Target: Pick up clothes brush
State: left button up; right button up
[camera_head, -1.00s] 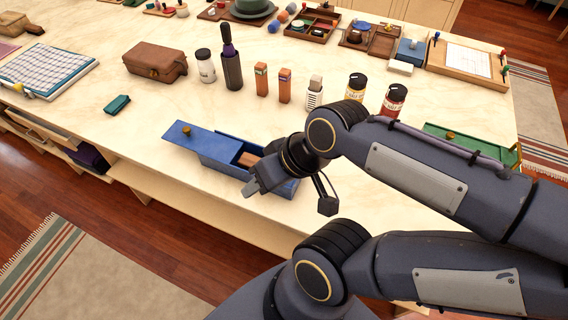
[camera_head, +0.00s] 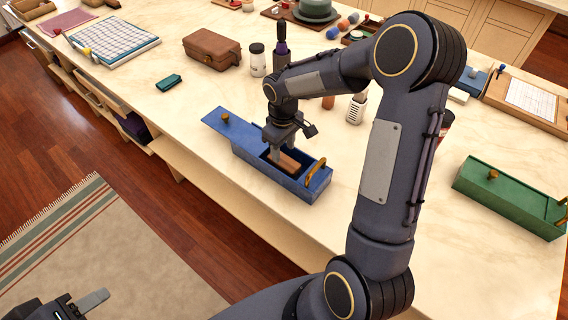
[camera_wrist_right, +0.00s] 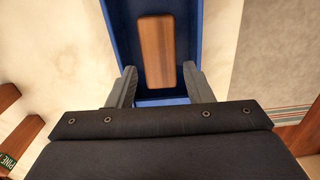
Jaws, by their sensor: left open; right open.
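A blue box (camera_head: 314,188) stands on the counter with its lid (camera_head: 226,122) slid out to the left. Inside it lies a brown wooden block shape (camera_head: 291,163), which looks like the back of the clothes brush; it shows clearly in the right wrist view (camera_wrist_right: 156,50). My right gripper (camera_head: 279,155) points down over the box. In the right wrist view its open fingers (camera_wrist_right: 160,88) are on either side of the brush's near end, with gaps. Their depth in the box is unclear. My left gripper (camera_head: 88,302) is open and empty, low over the floor at bottom left.
A green box (camera_head: 508,200) stands to the right. A brown case (camera_head: 212,49), a white jar (camera_head: 257,60) and a dark bottle (camera_head: 281,40) stand behind the blue box. A small teal item (camera_head: 168,82) lies to the left.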

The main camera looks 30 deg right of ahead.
aim_at(284, 160)
notch_tip(284, 160, down, 6)
jog(key=shift+d+r+p, duration=0.1)
jog(key=shift+p, duration=0.25)
jog(key=c, duration=0.6)
